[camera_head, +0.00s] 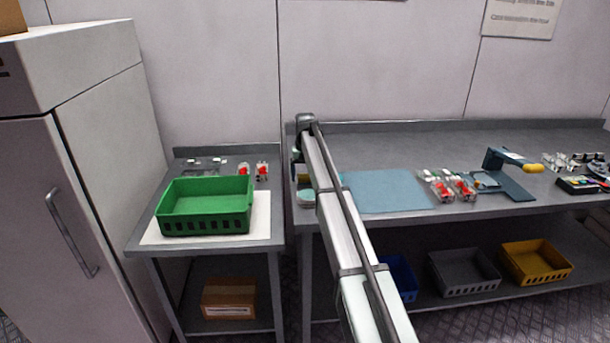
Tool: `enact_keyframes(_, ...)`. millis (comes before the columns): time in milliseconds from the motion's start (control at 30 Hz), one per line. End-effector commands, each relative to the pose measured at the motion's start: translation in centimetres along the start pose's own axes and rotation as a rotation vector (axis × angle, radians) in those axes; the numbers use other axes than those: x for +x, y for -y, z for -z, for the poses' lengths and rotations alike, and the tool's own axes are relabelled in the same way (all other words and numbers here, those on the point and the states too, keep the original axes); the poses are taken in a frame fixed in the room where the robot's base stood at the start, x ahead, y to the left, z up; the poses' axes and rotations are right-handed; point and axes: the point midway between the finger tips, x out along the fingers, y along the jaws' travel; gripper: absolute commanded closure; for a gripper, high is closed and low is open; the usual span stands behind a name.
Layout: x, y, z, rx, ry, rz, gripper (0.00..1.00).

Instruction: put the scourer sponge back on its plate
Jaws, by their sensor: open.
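A small yellow piece, likely the scourer sponge (304,178), shows at the left end of the long bench, partly hidden behind my arm. A pale round dish, likely its plate (306,198), lies just in front of it, also partly covered by my arm. I cannot tell whether the two touch. My arm crosses the middle of the view, and my gripper (297,158) hangs at its far end, above the bench's left end near the yellow piece. It is small and mostly hidden; it is open, and I see nothing held.
A blue mat (385,191) lies right of my arm, with berry punnets (447,186) and a dark blue stand (510,178) beyond. A green crate (205,224) stands on the left table. Bare bench lies behind the mat. A tall cabinet (85,170) stands far left.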

Motion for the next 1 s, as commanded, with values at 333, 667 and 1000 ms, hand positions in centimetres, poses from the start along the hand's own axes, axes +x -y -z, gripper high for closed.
enact_keyframes(333,-4.9,0.0,0.1,0.0,-0.002,0.0,0.18)
enact_keyframes(667,-10.3,0.0,0.1,0.0,-0.001,0.0,0.18)
enact_keyframes(1000,-12.2,0.0,0.0,0.0,0.0,0.0,0.18)
